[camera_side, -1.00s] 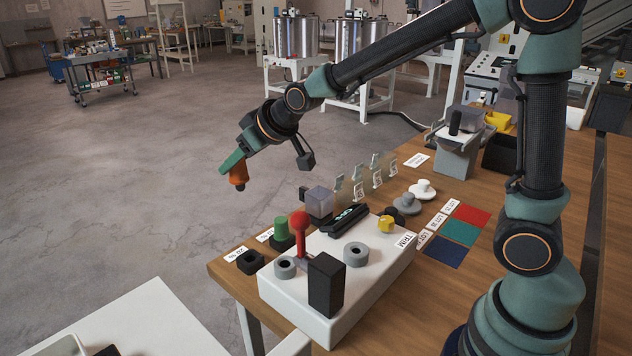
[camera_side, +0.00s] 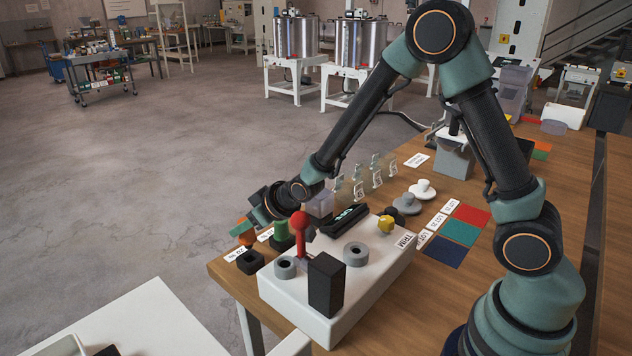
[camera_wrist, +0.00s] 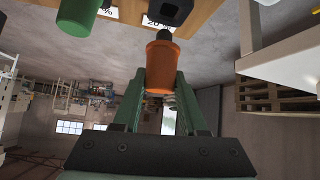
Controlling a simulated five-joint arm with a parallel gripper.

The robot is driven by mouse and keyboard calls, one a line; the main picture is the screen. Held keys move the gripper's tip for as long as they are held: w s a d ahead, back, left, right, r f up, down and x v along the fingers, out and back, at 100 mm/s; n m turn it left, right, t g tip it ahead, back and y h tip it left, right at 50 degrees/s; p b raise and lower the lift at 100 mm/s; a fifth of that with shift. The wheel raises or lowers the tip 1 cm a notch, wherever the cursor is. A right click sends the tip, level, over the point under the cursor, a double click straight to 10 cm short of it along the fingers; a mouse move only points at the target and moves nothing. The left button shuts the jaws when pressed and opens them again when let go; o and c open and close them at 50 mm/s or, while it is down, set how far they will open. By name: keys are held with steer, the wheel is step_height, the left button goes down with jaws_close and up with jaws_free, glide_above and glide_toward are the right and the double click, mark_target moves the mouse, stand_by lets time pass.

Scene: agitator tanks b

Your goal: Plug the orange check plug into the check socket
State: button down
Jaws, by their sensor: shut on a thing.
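My gripper (camera_side: 242,228) is shut on the orange check plug (camera_side: 247,238), near the table's front left corner. In the wrist view the orange body (camera_wrist: 158,66) sits between the green fingers of my gripper (camera_wrist: 160,88), with its dark tip pointing away from them. A black socket block (camera_side: 250,263) stands on the table just below the plug in the side view. The same black block (camera_wrist: 171,10) shows at the wrist view's top, right beyond the plug's tip. I cannot tell whether the tip touches it. The socket's opening is not clear.
A green knob or plug (camera_side: 281,228) stands in a black base beside the socket, also in the wrist view (camera_wrist: 77,14). The white box (camera_side: 330,315) with a red-topped lever (camera_side: 299,225) and a black block (camera_side: 326,286) is close on the right. Open floor lies left.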

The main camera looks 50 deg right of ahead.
mark_target(253, 238)
steer(key=shift+f, duration=2.35)
steer(key=shift+c, duration=2.2)
jaws_free()
steer(key=shift+f, duration=0.1)
steer(key=v, duration=0.5)
steer(key=shift+s, duration=0.1)
steer(key=s+d+r+m+g+h, duration=0.1)
steer(key=s+d+r, duration=0.1)
steer(key=s+r, duration=0.35)
steer(key=s+d+r+g, duration=0.1)
steer(key=s+d+r, duration=0.1)
steer(key=r, duration=0.7)
steer(key=s+d+r+m+g, duration=0.1)
steer(key=s+d+r, duration=0.2)
steer(key=s, duration=0.8)
steer(key=shift+s+d+g+h, duration=0.2)
steer(key=shift+s+g+h, duration=0.1)
steer(key=shift+s+g, duration=0.1)
